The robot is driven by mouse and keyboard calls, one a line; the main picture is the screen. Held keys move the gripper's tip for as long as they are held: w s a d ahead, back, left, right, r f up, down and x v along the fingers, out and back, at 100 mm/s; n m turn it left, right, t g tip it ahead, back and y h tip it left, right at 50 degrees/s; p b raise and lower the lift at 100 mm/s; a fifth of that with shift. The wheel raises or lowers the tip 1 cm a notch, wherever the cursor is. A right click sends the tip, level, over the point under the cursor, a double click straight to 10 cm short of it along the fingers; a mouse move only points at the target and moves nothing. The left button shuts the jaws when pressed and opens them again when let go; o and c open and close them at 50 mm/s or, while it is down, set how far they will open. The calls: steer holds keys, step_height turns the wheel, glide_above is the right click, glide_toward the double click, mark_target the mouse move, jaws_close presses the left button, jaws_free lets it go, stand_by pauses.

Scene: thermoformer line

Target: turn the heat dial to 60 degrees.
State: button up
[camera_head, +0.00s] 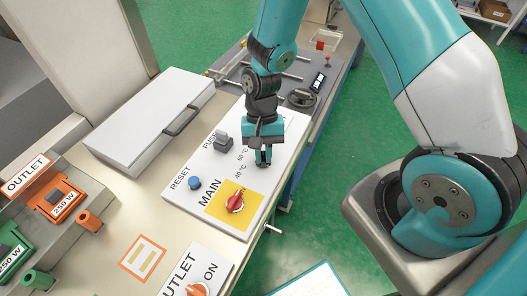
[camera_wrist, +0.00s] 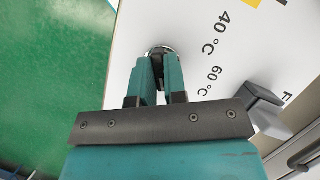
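The heat dial (camera_wrist: 161,50) shows in the wrist view as a round silver-rimmed base on the white panel, partly covered by my fingers. My gripper (camera_wrist: 159,64) is over it, with one finger on each side of a dark grip piece that fills the narrow gap between the tips. The dial's pointer is hidden. The "40 °C" mark (camera_wrist: 215,22) and the "60 °C" mark (camera_wrist: 212,80) are printed beside the dial. In the head view my gripper (camera_head: 264,162) points down at the panel (camera_head: 218,166) and hides the dial.
On the same panel are a red main switch (camera_head: 235,202) on a yellow square, a blue reset button (camera_head: 195,183) and a grey fuse switch (camera_head: 223,141), close to my gripper. A white lid with a dark handle (camera_head: 182,120) lies to the left. Green floor is right of the bench.

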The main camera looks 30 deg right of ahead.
jaws_close()
steer(key=n+h, duration=0.2)
steer(key=n, duration=0.3)
steer(key=shift+a+n, duration=0.1)
steer(key=shift+n, duration=0.3)
steer(key=n+h, duration=0.2)
steer(key=n, duration=0.3)
steer(key=shift+a+n+b, duration=0.1)
steer(key=shift+n+b, duration=0.3)
steer(key=shift+r, duration=0.1)
steer(key=shift+w, duration=0.1)
steer(key=o, duration=0.7)
jaws_free()
steer(key=b+v, duration=0.1)
steer(key=v, duration=0.4)
steer(key=b+v, duration=0.1)
steer(key=v, duration=0.5)
steer(key=b+v, duration=0.1)
steer(key=v, duration=0.5)
steer(key=shift+s+a+r, duration=0.15)
steer(key=shift+s+a, duration=0.15)
steer(key=shift+a, duration=0.05)
